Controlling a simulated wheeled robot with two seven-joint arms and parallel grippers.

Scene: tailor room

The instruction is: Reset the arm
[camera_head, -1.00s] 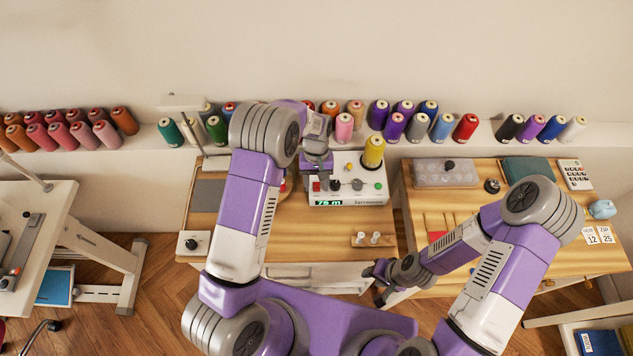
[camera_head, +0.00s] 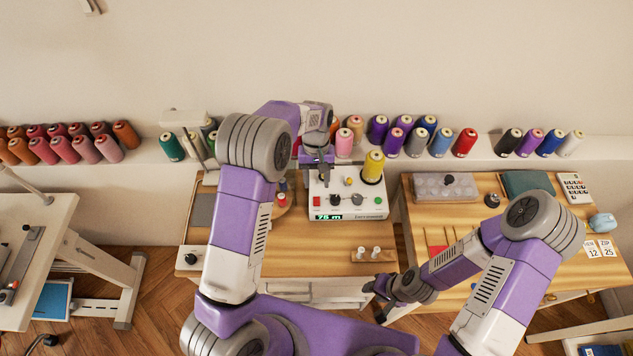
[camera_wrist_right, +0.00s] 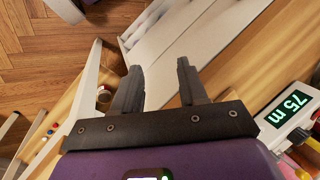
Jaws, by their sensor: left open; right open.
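My left arm arches over the middle table. Its gripper (camera_head: 322,180) points down at the back left of the white winding machine (camera_head: 348,214), whose green display reads 75 m. The left fingertips are small here, and I cannot tell whether they touch the machine; nothing shows held. My right arm bends in from the right. Its gripper (camera_head: 374,287) hangs low by the front edge of the middle table, near the gap between the tables. In the right wrist view, the right gripper (camera_wrist_right: 158,75) has its two fingers apart with nothing between them.
A yellow spool (camera_head: 373,168) stands on the machine. Two small white spools (camera_head: 369,253) stand near the front of the middle table (camera_head: 290,240). Thread spools line the wall ledge (camera_head: 480,150). The right table (camera_head: 510,255) holds a clear-lidded box (camera_head: 445,188) and a calculator (camera_head: 574,188).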

